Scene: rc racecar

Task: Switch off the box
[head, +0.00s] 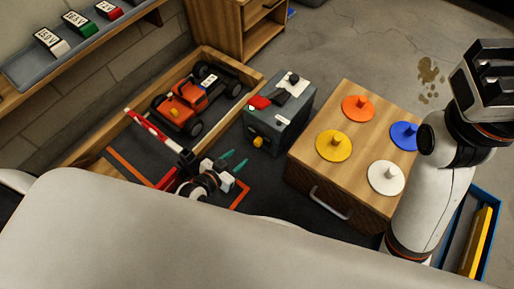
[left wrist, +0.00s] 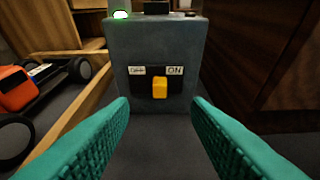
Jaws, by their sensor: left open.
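The grey box (head: 279,108) stands on the dark mat, left of the wooden cabinet. In the left wrist view its front face (left wrist: 135,105) is straight ahead. A yellow switch (left wrist: 159,88) sits on that face below an OFF label (left wrist: 138,71) at left and an ON label (left wrist: 174,70) at right. The switch leans slightly toward ON. A green light (left wrist: 121,15) glows on top. The switch also shows in the head view (head: 258,141). My left gripper (head: 233,163) is open and empty, its teal fingers (left wrist: 160,130) spread before the switch without touching it.
An orange car (head: 187,102) sits in a wooden frame (head: 232,64) left of the box. The cabinet (head: 345,105) with coloured knobbed discs stands close at right. A red-and-white bar (head: 147,127) lies near my left arm. A blue tray (head: 484,205) is at lower right.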

